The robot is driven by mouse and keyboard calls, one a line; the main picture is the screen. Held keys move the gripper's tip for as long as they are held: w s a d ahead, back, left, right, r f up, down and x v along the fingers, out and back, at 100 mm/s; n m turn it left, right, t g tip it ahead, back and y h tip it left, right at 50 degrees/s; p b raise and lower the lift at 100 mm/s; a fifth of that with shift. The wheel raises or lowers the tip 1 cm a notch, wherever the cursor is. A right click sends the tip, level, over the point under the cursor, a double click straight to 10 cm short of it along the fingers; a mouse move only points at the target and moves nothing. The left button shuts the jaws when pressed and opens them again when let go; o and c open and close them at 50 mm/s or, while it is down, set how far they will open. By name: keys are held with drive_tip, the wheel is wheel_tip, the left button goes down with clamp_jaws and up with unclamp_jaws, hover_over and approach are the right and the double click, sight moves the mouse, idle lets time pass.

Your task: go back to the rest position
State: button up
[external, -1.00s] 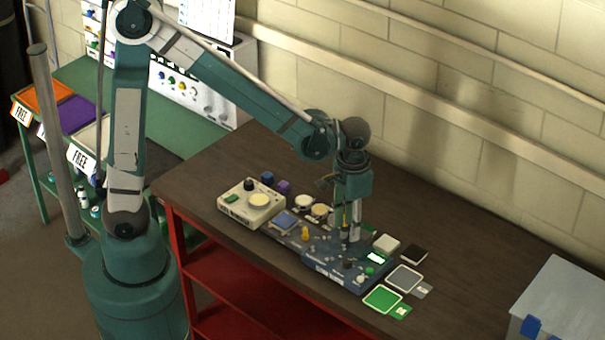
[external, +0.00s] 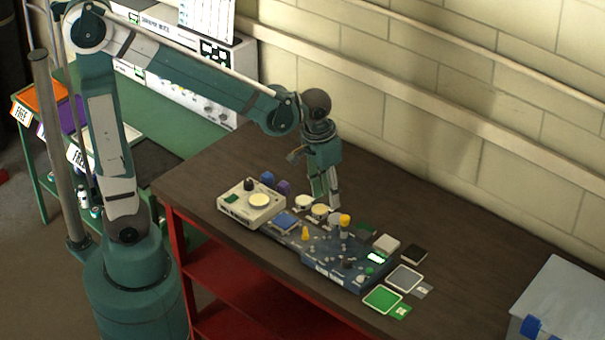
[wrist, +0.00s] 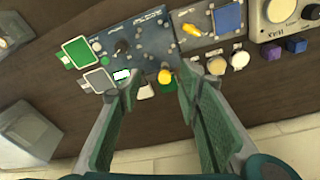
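My gripper (external: 325,205) hangs above the brown workbench (external: 450,253), just behind the blue panel. In the wrist view my gripper (wrist: 158,82) has its two fingers spread wide with nothing between them close by. The blue panel (external: 325,252) lies on the bench, with a small green-lit screen and several knobs. A yellow-topped knob (external: 345,220) stands upright on it below and right of my fingers; it also shows between the fingertips in the wrist view (wrist: 165,77), farther down. A second yellow piece (external: 305,234) sits further left on the panel.
A cream box with a round dial (external: 238,211) stands left of the panel. Green, grey, white and black square pads lie to its right, including a green one (external: 382,298). A grey bin (external: 560,300) stands at far right. The back of the bench is clear.

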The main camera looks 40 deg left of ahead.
drive_tip(key=s+a+r+n+t+b, duration=0.1)
drive_tip(key=s+a+n+t+b, duration=0.1)
drive_tip(key=a, duration=1.3)
drive_tip(key=s+a+r+n+t+b, duration=0.1)
drive_tip(key=s+a+n+t+b, duration=0.1)
drive_tip(key=a, duration=1.3)
drive_tip(key=shift+s+a+r+t+y+b, duration=0.25)
drive_tip(key=shift+s+r+t+y+b, duration=0.15)
drive_tip(key=shift+s+t+b, duration=0.5)
drive_tip(key=shift+s, duration=0.1)
idle(0.9)
